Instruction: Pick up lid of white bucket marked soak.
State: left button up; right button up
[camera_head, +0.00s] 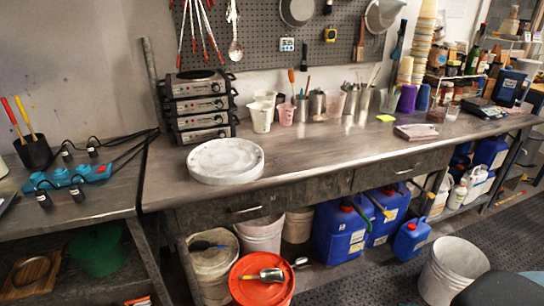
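Several buckets stand under and in front of the workbench. A whitish bucket (213,290) at lower left has a beige lid (208,255) on it, with a dark-handled tool lying on top. In front of it, a bucket has an orange lid (247,291) with a metal scoop (268,274) on it. A white bucket (259,234) stands behind them, partly hidden by the bench. An open, lidless white bucket (452,270) stands on the floor at right. I can read no "soak" mark on any bucket. Neither of my grippers is in view.
A thick round white disc (225,161) lies on the workbench (310,160), near stacked hot plates (200,105). Blue jerrycans (340,235) fill the lower shelf. A side table (90,205) stands at left. Dark matting (370,287) is clear before the jerrycans.

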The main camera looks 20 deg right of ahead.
aim_at(223, 162)
jog(key=i+j+z, duration=0.1)
jog(key=z, duration=0.3)
jog(key=j+z, duration=0.15)
jog(key=z, duration=0.3)
jog(key=i+j+z, duration=0.1)
jog(key=z, duration=0.3)
jog(key=j+z, duration=0.3)
jog(key=i+j+z, duration=0.1)
jog(key=j+z, duration=0.2)
jog(key=j, duration=0.15)
